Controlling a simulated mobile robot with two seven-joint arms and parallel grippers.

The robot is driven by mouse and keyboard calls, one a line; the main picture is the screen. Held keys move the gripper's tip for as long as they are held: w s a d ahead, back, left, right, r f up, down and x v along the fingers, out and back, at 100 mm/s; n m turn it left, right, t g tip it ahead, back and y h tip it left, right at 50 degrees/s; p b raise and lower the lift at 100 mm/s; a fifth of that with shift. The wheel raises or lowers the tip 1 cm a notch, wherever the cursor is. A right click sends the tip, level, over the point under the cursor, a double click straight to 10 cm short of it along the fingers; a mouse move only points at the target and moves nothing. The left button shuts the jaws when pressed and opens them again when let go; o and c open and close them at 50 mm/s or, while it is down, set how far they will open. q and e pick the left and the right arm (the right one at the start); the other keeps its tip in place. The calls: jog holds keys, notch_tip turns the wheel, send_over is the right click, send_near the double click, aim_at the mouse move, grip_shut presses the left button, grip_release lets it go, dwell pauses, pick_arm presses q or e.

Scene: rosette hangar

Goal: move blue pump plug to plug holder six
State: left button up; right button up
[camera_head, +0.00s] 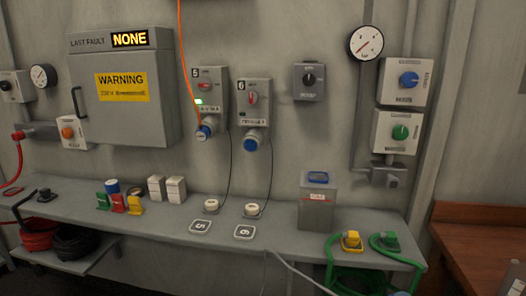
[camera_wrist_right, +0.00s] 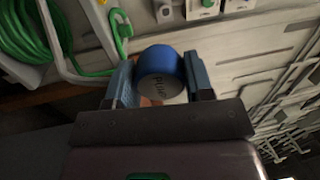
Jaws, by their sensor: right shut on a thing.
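In the right wrist view my right gripper (camera_wrist_right: 160,62) is shut on the blue pump plug (camera_wrist_right: 158,73). The plug is a round blue piece with a grey end face lettered PUMP, gripped between both fingers. In the head view plug holder six (camera_head: 253,103) is a grey wall box marked 6 with a red switch. A round blue end (camera_head: 251,144) shows at its lower socket. Holder five (camera_head: 208,92) is to its left, with a green light. A blue-rimmed, pale-faced end (camera_head: 204,132) with an orange cable is at its socket. Neither gripper shows in the head view.
Below the wall runs a grey bench (camera_head: 150,213) with white round caps, number tags, small coloured pieces and a grey bin (camera_head: 318,202). Green hoses with yellow and green fittings (camera_head: 351,241) are at its right end. A brown table (camera_head: 480,235) stands at far right.

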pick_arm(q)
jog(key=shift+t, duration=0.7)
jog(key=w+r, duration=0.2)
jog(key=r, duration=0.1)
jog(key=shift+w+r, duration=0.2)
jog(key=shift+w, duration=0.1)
pick_arm(e)
jog(key=a+r+n+y, duration=0.1)
jog(key=a+y, duration=0.2)
jog(key=a, duration=0.5)
jog(key=shift+w+r+n, duration=0.3)
jog(key=shift+w+r, duration=0.05)
jog(key=shift+w, duration=0.1)
